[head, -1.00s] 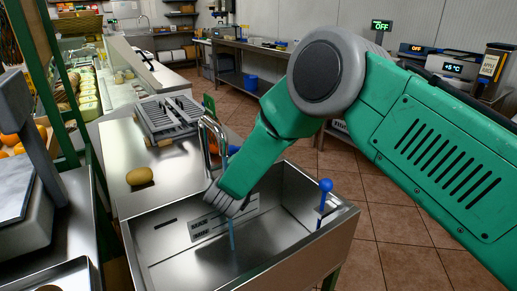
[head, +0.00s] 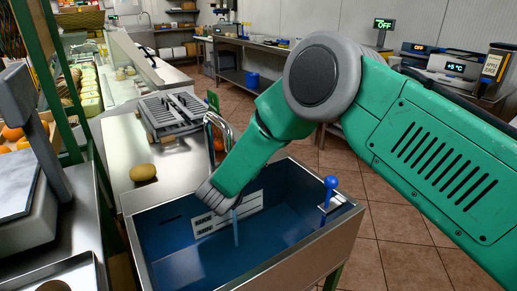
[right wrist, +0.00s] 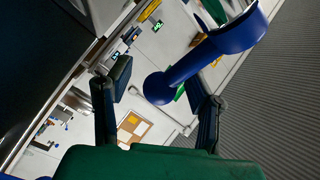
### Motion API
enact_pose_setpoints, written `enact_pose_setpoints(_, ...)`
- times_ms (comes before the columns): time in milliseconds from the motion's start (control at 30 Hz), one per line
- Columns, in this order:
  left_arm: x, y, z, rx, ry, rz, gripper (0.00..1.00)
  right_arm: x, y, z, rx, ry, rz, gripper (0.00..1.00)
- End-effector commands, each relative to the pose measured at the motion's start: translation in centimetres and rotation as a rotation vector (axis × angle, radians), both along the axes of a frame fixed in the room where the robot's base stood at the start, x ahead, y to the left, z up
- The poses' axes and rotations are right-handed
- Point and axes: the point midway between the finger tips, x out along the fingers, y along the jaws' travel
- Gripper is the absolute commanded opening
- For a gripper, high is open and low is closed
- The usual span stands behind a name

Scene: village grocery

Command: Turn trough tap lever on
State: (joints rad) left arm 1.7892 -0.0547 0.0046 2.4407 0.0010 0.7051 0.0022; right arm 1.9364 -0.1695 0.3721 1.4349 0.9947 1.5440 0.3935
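The metal trough (head: 308,255) stands in the head view, its inside now blue. A curved metal tap (head: 212,122) rises at its back, and a thin pale-blue vertical streak (head: 236,230) shows below it. A blue ball-ended lever (head: 331,184) stands upright at the trough's right side. My left gripper is not in view.
A metal counter (head: 125,150) with a yellow round item (head: 143,172) and a grey slatted rack (head: 170,115) adjoins the trough on the left. A scale (head: 30,215) stands at the far left. The tiled floor (head: 390,225) to the right is clear.

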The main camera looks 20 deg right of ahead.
Motion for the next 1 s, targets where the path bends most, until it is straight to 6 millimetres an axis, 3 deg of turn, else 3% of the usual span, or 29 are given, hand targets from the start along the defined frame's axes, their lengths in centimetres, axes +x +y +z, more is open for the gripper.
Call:
enact_pose_setpoints(267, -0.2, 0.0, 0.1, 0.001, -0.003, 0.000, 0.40, -0.6, 0.6, 0.2, -0.001, -0.004, 0.000, 0.48)
enact_pose_setpoints(700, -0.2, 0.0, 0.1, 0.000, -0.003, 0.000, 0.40, -6.7, 6.8, 0.0, -0.004, 0.000, 0.002, 0.48)
enact_pose_setpoints(1000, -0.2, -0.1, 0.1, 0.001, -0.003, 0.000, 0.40, -8.5, 8.5, 0.0, -0.002, 0.001, 0.001, 0.48)
